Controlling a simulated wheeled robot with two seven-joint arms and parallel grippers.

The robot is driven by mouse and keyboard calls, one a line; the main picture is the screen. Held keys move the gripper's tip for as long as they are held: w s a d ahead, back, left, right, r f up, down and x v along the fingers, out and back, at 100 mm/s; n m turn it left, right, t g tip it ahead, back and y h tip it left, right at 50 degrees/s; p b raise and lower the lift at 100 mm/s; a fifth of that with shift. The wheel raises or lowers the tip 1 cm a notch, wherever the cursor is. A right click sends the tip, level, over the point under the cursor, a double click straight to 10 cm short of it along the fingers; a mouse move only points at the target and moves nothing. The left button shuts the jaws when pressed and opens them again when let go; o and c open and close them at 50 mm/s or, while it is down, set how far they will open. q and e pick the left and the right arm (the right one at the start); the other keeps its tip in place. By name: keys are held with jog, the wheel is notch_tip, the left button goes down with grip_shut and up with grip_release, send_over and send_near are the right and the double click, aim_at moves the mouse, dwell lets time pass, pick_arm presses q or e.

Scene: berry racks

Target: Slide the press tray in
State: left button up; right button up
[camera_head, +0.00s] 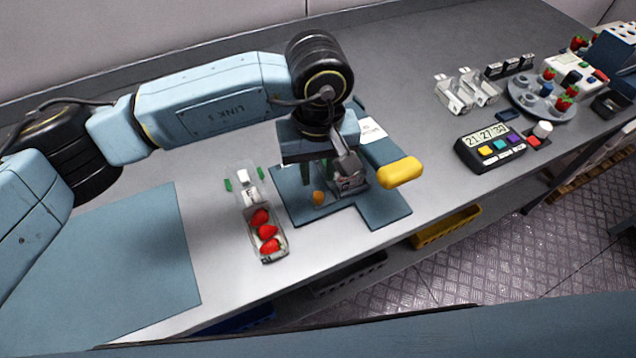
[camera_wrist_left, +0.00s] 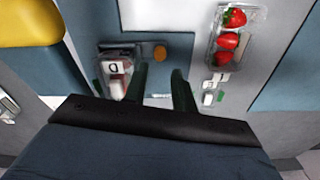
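The press stands on the grey bench with a flat blue base (camera_head: 378,212), a raised blue arm and a yellow handle (camera_head: 401,172). A small clear and dark metal box (camera_head: 350,178) sits on it; in the left wrist view this box (camera_wrist_left: 117,68) bears a white label. An orange knob (camera_head: 318,198) stands on the flat blue part beside the box and shows in the left wrist view (camera_wrist_left: 160,52). I cannot tell the tray's edges from the base. My left gripper (camera_head: 318,182) points down above this part; its fingers (camera_wrist_left: 161,82) are apart, with nothing seen between them. My right gripper is out of view.
An open clear punnet (camera_head: 284,255) with red strawberries lies left of the press. A timer with coloured buttons (camera_head: 490,147) and a round grey berry stand (camera_head: 520,100) are at right. A blue mat (camera_head: 130,265) lies at left, with bare bench between.

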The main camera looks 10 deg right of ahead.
pick_arm(q)
notch_tip(320, 180, up, 7)
dwell(0.3)
jog(key=shift+o, duration=0.2)
